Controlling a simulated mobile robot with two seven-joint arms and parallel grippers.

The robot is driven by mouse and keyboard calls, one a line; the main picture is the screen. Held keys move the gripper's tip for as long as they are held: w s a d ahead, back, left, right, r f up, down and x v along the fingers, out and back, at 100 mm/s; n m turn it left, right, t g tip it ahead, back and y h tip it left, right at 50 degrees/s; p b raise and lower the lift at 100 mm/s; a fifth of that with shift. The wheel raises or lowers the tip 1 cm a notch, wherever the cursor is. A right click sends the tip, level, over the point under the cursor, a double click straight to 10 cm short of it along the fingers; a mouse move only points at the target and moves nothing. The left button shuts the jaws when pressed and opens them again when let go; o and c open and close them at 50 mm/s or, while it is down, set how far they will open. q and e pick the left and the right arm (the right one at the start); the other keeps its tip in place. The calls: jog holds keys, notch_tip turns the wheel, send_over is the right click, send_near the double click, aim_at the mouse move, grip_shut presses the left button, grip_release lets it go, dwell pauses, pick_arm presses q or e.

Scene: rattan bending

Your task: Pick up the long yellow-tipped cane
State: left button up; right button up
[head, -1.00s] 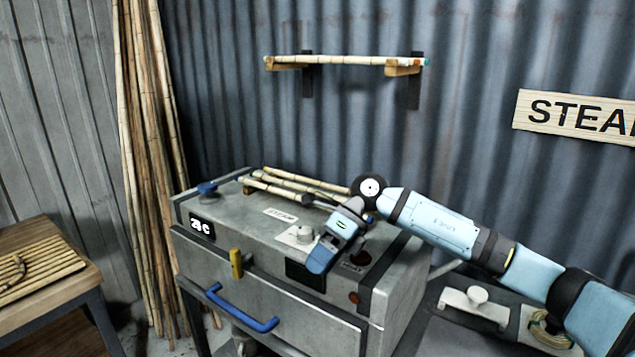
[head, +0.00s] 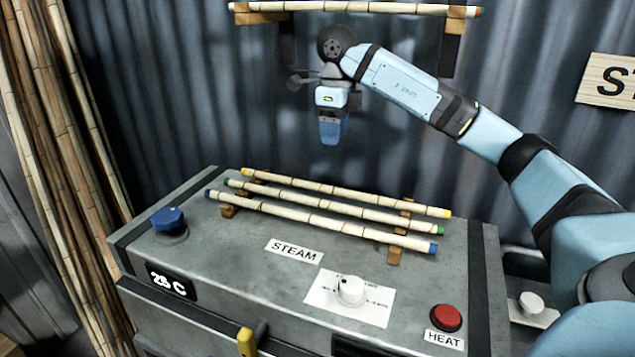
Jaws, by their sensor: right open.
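The long yellow-tipped cane (head: 345,193) lies at the back of three canes on top of the steam box (head: 250,270). In front of it lie a green-tipped cane (head: 330,207) and a blue-tipped cane (head: 315,220), roughly parallel. All three rest on small wooden supports (head: 398,243). My right gripper (head: 330,132) is open and empty, pointing down above and behind the yellow-tipped cane, apart from it. My left gripper is not in view.
A wall shelf holds another cane (head: 355,8) above my right arm. The box top has a blue knob (head: 168,219), a white dial (head: 350,290) and a red heat button (head: 446,318). Tall canes (head: 60,160) lean at the left.

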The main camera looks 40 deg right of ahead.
send_over(334, 187)
jog(key=f, duration=0.7)
jog(key=shift+s+f, duration=0.2)
jog(key=shift+f, duration=0.5)
jog(key=f, duration=0.2)
jog(key=f+p, duration=0.1)
jog(key=f, duration=0.1)
jog(key=shift+w+f, duration=0.2)
jog(key=shift+f, duration=0.35)
jog(key=shift+c, duration=0.7)
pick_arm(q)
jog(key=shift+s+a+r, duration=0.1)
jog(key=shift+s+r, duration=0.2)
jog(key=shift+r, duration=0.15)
pick_arm(e)
grip_shut()
